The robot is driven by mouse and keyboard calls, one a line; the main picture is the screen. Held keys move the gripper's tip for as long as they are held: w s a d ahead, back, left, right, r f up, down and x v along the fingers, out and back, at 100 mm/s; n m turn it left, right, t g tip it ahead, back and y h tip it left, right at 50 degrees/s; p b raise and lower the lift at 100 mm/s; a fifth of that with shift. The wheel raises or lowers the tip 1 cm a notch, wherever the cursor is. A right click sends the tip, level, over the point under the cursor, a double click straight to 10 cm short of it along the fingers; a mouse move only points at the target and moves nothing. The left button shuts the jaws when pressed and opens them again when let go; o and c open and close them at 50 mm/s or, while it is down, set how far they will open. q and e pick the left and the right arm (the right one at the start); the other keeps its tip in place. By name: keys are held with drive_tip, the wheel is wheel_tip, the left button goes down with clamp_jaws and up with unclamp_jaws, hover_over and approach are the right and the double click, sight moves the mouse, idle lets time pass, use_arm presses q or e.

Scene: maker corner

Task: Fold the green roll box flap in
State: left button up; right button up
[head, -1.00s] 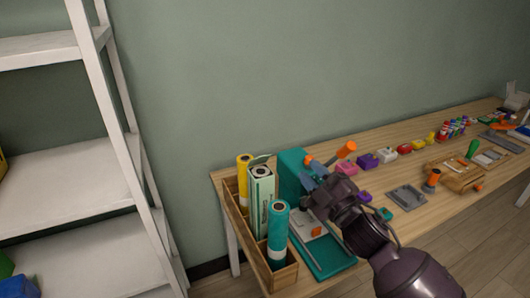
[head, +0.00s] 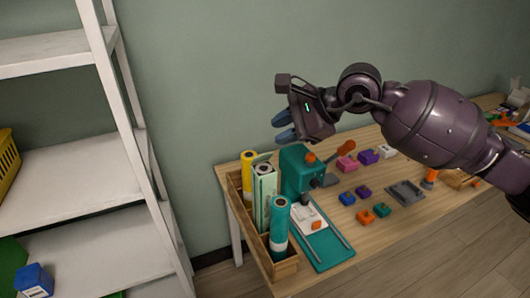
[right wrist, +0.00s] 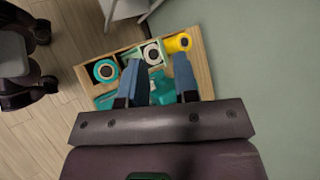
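The green roll box (head: 265,200) is a tall pale green carton standing upright in the wooden tray, with a white roll end in its open top. Its flap (head: 262,158) sticks up at the back of the top edge. The box top (right wrist: 153,52) also shows in the right wrist view, beyond my fingers. My right gripper (head: 284,126) is raised above and slightly right of the box, apart from it. Its two blue fingers stand apart with nothing between them, as the right wrist view shows (right wrist: 160,78). My left gripper is out of view.
The wooden tray (head: 249,236) also holds a yellow roll (head: 247,172) and a teal roll (head: 279,226), close beside the box. A teal press (head: 297,172) stands just right of it. Several small coloured blocks lie farther right on the table. A white shelf (head: 85,180) stands left.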

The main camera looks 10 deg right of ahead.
sight(265, 155)
drive_tip(key=w+a+f, duration=0.1)
drive_tip(key=f, duration=0.1)
drive_tip(key=w+f+h, duration=0.1)
drive_tip(key=w+f, duration=0.1)
drive_tip(key=f, duration=0.1)
drive_tip(key=w+a+f+n+h+p, duration=0.1)
drive_tip(key=f, duration=0.2)
drive_tip(key=shift+w+a+f, duration=0.25)
drive_tip(key=shift+w+a, duration=0.05)
drive_tip(key=shift+x, duration=0.75)
clamp_jaws()
